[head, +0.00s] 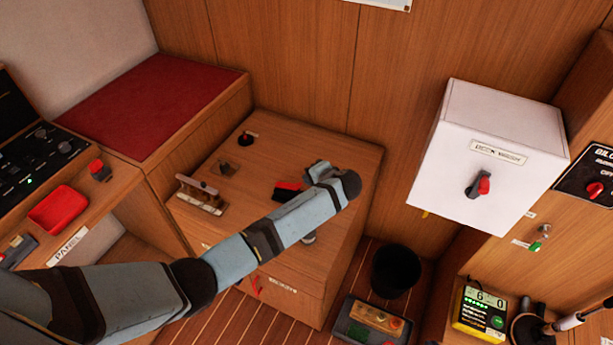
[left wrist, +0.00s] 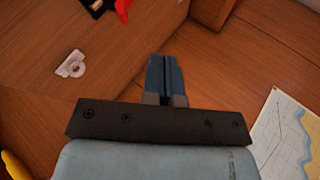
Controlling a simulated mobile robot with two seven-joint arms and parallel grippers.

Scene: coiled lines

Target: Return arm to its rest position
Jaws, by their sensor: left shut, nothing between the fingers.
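My left arm comes in from the lower left in the head view and reaches over a wooden cabinet (head: 222,238). Its bent end hangs above the cabinet top, and the fingers are hard to make out there. In the left wrist view my left gripper (left wrist: 165,78) is shut and empty, its two blue-grey fingers together. Wood panels lie beyond the fingertips, and no contact shows. My right gripper is in neither view.
A white box with a red-and-black switch (head: 505,150) is on the wall at right. A black bin (head: 396,270) and a tray (head: 347,322) stand on the floor. A red-topped bench (head: 155,105) is at back left. A chart (left wrist: 290,140) shows in the wrist view.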

